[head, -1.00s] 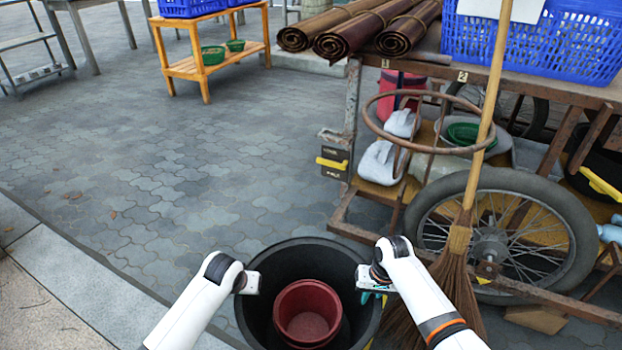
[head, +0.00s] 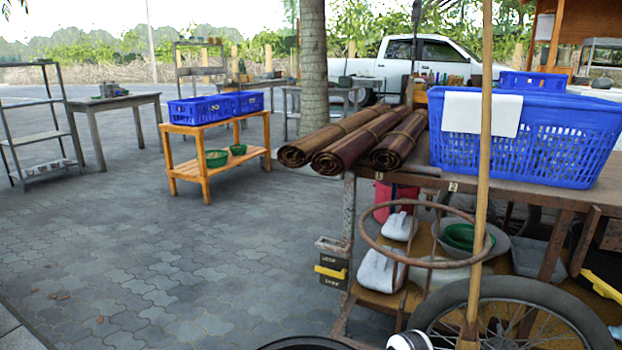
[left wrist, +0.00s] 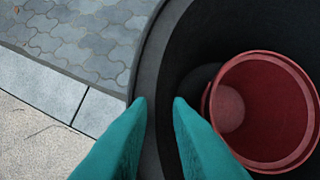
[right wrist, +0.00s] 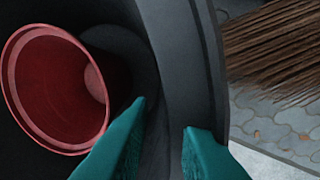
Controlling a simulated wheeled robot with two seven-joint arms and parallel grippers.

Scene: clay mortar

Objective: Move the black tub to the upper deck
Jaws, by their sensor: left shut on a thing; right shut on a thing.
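The black tub (left wrist: 200,30) holds a red bucket (left wrist: 262,110). The left wrist view shows my left gripper (left wrist: 158,100) with its teal fingers either side of the tub's rim, shut on it. In the right wrist view my right gripper (right wrist: 165,115) is shut on the opposite side of the rim. The red bucket also shows there inside the tub (right wrist: 185,60). In the head view only a sliver of the tub (head: 305,343) shows at the bottom edge. The cart's upper deck (head: 405,178) carries rolled brown mats (head: 350,140) and a large blue basket (head: 560,140).
A broom (head: 482,190) stands upright in front of the cart. A spoked wheel (head: 510,310) and a rusty ring (head: 375,240) are on its near side. The lower shelf holds bowls and white scoops (head: 380,270). Paving (head: 170,270) left of the cart is open.

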